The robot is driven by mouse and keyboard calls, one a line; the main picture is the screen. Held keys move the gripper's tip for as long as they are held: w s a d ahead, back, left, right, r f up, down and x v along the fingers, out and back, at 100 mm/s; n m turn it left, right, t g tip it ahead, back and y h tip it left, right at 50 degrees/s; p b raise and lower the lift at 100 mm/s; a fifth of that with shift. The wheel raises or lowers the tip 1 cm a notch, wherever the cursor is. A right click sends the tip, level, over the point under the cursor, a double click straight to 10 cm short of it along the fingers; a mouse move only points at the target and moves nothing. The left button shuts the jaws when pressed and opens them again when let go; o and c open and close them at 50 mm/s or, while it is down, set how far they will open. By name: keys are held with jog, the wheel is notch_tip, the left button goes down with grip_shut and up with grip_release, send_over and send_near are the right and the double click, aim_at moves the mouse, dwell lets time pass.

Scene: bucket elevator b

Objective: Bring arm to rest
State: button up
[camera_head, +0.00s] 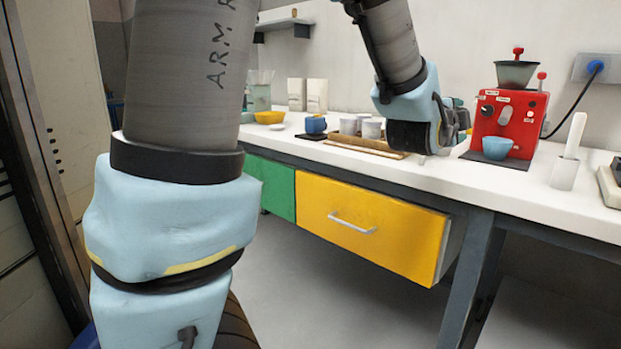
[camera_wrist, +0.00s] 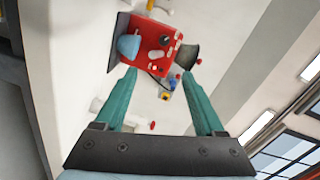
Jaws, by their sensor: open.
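My arm reaches out over the white counter (camera_head: 520,190). My gripper (camera_head: 462,108) is at its end, above the counter and left of the red coffee machine (camera_head: 505,120). In the wrist view, the two teal fingers of my gripper (camera_wrist: 158,75) stand wide apart with nothing between them. The red machine (camera_wrist: 150,42) lies beyond the fingertips, apart from them, and looks rotated there. In the head view, my wrist hides most of the fingers.
A blue bowl (camera_head: 497,147) sits at the red machine. A white holder (camera_head: 565,172) with an upright handle stands to its right. Cups, a blue mug (camera_head: 316,125) and a yellow bowl (camera_head: 270,117) stand left. The yellow drawer (camera_head: 370,227) sticks out below the counter.

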jog(key=w+a+f+n+g+y, duration=0.35)
jog(key=a+f+n+y, duration=0.5)
jog(key=a+f, duration=0.7)
jog(key=s+a+f+n+g+y, duration=0.1)
jog(key=s+a+f+n+g, duration=0.3)
jog(key=s+a+n, duration=0.45)
jog(key=s+a+f+n+g+y, duration=0.2)
jog(key=s+a+f+n+g, duration=0.25)
jog(key=a, duration=0.75)
notch_tip(320, 180, up, 17)
jog(key=p, duration=1.6)
jog(key=shift+s+f+t+p, duration=0.2)
jog(key=shift+s+t+p, duration=0.1)
jog(key=shift+s, duration=0.15)
jog(key=shift+d+n+h, duration=0.1)
jog(key=shift+n+h, duration=0.15)
jog(key=shift+c, duration=0.2)
